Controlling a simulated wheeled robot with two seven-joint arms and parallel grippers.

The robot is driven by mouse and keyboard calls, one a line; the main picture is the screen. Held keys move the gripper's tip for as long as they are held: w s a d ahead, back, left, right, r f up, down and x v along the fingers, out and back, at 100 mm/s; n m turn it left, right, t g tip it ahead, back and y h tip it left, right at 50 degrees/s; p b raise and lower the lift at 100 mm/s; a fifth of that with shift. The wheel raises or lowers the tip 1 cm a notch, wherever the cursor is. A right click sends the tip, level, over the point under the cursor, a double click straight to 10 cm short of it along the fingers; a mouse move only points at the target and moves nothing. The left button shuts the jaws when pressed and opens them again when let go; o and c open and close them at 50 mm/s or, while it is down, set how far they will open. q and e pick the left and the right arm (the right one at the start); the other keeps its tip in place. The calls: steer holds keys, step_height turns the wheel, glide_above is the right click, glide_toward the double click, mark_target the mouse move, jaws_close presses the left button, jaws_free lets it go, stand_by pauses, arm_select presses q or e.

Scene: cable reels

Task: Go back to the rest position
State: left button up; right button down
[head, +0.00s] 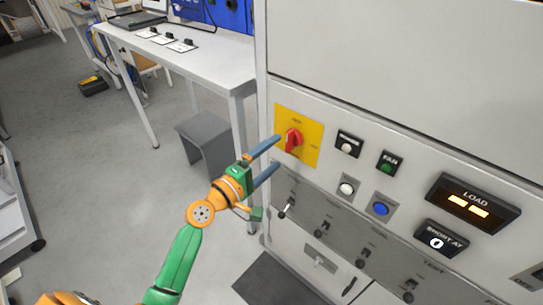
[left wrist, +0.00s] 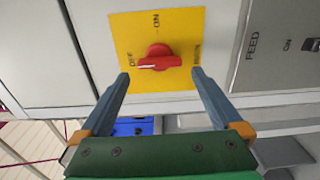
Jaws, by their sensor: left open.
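The red rotary knob (head: 292,139) sits on a yellow plate (head: 313,125) on the grey control panel. In the left wrist view the knob (left wrist: 158,57) lies crosswise, with its white mark toward the left, by the OFF label. My left gripper (head: 277,154) is open, its two blue-grey fingers pointing at the yellow plate. In the left wrist view the fingertips (left wrist: 160,75) are on either side of the knob's lower edge, with gaps, and nothing is between them. My right gripper is not in view.
The panel has push buttons, a blue button (head: 380,208), a LOAD display (head: 470,205) and a row of small levers (head: 320,229). A white table (head: 215,65) and a grey stool (head: 206,135) stand left of the panel. The floor (head: 90,180) at left is open.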

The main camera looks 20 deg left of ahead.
arm_select(q)
steer(key=shift+s+a, duration=0.25)
steer(key=shift+s, duration=0.45)
steer(key=s+a+f+m+g+y, duration=0.1)
steer(key=s+f+m+g+y, duration=0.25)
steer(key=f, duration=1.05)
steer(key=s+f+m+g+y, duration=0.15)
steer(key=s+f+g, duration=0.35)
steer(key=f, duration=1)
steer(key=s+f+m+g, duration=0.3)
steer(key=s+f+m, duration=0.3)
steer(key=s, duration=0.9)
steer(key=s+f+m+g+y, duration=0.1)
steer(key=s+f+m+g, duration=0.3)
steer(key=s+f, duration=0.6)
steer(key=s+m, duration=0.1)
steer(key=s, duration=0.4)
steer(key=shift+s+m, duration=0.3)
steer(key=shift+m, duration=0.1)
